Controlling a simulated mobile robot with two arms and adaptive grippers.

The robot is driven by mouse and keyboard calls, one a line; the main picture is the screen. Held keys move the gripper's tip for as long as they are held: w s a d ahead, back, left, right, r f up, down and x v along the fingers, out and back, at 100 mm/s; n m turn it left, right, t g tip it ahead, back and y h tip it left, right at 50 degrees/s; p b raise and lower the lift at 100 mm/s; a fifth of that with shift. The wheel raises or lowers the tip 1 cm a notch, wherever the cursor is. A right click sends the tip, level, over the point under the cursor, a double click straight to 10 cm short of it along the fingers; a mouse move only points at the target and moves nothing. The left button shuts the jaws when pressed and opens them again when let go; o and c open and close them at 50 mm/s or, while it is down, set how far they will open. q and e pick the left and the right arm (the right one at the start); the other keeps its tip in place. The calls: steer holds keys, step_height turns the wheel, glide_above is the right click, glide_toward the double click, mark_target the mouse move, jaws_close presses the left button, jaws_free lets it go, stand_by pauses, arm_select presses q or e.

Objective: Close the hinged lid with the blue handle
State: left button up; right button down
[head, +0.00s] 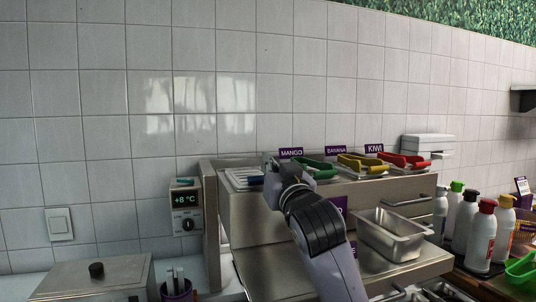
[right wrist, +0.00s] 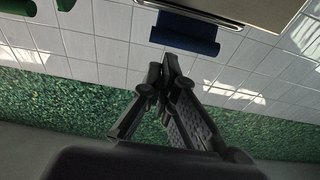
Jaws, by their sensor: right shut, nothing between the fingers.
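The blue handle (right wrist: 185,32) shows in the right wrist view on the edge of a metal lid (right wrist: 250,10), at the top of the picture. My right gripper (right wrist: 165,70) is shut and empty, just below the handle in that picture, with a small gap visible between them. In the head view my right gripper (head: 272,163) is at the left end of the topping station, and my arm hides part of that area. A small bit of blue shows left of it, too small to read the lid's angle. My left gripper is not in view.
Lids with green (head: 320,168), yellow (head: 350,162) and red (head: 392,160) handles line the station to the right. An empty metal pan (head: 395,236) sits in front. Bottles (head: 482,238) stand at right. A temperature display (head: 186,208) is at left. A tiled wall (head: 200,90) is behind.

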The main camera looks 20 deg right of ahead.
steer(key=shift+s+a+f+b, duration=0.1)
steer(key=shift+s+f+b, duration=0.15)
steer(key=shift+f, duration=0.65)
steer(key=shift+s+f+b, duration=0.2)
steer(key=shift+f+b, duration=0.05)
steer(key=shift+f, duration=0.65)
